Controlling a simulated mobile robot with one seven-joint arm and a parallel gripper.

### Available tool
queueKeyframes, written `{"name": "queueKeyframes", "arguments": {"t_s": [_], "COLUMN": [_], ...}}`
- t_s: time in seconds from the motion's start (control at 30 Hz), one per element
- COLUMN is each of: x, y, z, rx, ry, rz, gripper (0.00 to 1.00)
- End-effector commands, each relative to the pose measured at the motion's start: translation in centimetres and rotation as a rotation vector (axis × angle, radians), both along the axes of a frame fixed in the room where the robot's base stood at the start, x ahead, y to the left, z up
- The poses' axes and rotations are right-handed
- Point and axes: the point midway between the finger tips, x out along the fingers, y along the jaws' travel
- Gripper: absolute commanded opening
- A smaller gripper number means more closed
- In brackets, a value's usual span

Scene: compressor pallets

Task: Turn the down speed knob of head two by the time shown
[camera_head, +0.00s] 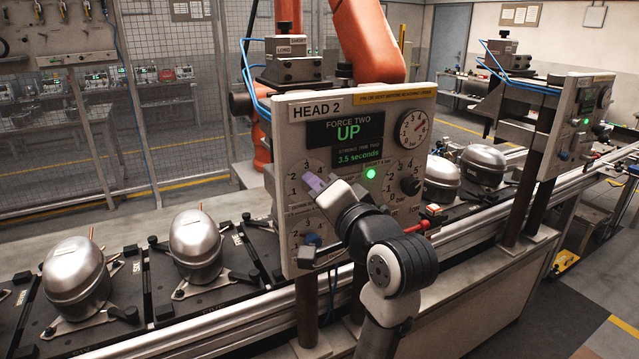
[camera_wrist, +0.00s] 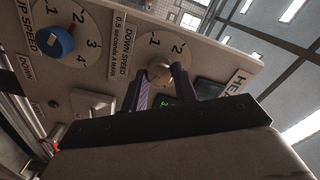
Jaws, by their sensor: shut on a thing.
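The head two panel (camera_head: 295,165) stands upright before me, labelled HEAD 2. Its displays (camera_head: 345,130) read "FORCE TWO UP" and "STROKE TIME TWO 3.5 seconds". My gripper (camera_head: 314,184) is at the upper-left dial, its fingers hiding the knob in the head view. In the wrist view this dial (camera_wrist: 180,47) is labelled DOWN SPEED, 0.5 seconds a mark, with 1 and 2 readable. My gripper (camera_wrist: 162,78) is shut on its pale down speed knob (camera_wrist: 159,71) there. I cannot tell where its pointer stands.
The blue up speed knob (camera_wrist: 58,41) is on the neighbouring dial, below in the head view (camera_head: 311,240). A lit green lamp (camera_head: 370,174), a black knob (camera_head: 411,186) and a gauge (camera_head: 413,129) are to the right. Silver compressors (camera_head: 195,245) sit on pallets at left.

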Motion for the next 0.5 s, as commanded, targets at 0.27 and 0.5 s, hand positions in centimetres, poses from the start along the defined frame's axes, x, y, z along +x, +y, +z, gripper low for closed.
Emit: {"name": "queueKeyframes", "arguments": {"t_s": [0.27,0.5], "x": [-0.01,-0.01], "y": [0.02,0.01], "z": [-0.10,-0.11], "rx": [0.036,0.039], "ry": [0.021,0.021], "rz": [0.001,0.000], "gripper": [0.06,0.06]}}
